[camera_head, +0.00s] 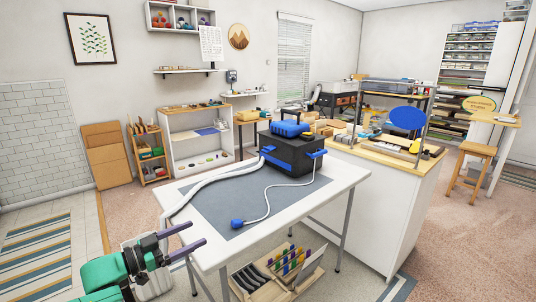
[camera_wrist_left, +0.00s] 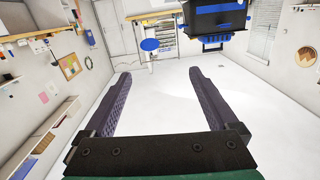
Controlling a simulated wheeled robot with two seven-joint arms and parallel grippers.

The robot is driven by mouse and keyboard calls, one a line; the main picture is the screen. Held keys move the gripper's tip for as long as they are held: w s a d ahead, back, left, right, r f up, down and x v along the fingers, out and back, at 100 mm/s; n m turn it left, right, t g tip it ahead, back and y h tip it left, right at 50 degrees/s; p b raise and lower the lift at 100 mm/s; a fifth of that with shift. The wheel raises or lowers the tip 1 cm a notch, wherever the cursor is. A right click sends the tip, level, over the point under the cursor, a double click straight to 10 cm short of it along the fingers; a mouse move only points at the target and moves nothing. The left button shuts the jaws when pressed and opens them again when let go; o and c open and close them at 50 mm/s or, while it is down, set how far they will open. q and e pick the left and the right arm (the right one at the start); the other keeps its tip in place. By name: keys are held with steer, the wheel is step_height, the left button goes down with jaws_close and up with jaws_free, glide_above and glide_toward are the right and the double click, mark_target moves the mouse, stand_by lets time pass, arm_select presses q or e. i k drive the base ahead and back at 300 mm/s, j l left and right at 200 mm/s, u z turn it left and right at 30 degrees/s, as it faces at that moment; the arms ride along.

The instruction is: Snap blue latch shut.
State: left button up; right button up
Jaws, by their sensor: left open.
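A black box (camera_head: 292,158) with a blue piece on its lid stands on the grey mat (camera_head: 215,196) of a white table. Blue latches show on it, one at the left (camera_head: 268,150) and one at the front right (camera_head: 317,154). I cannot tell from here whether they are shut. My left gripper (camera_head: 196,233) is open and empty at the table's left front corner, well apart from the box. My right gripper is out of view.
A white hose (camera_head: 200,184) and a thin cord with a blue plug (camera_head: 238,223) lie on the table. A wooden rack (camera_head: 255,285) stands below it. The table's front is clear.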

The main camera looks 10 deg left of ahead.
mark_target(270, 149)
steer(key=i, duration=1.8)
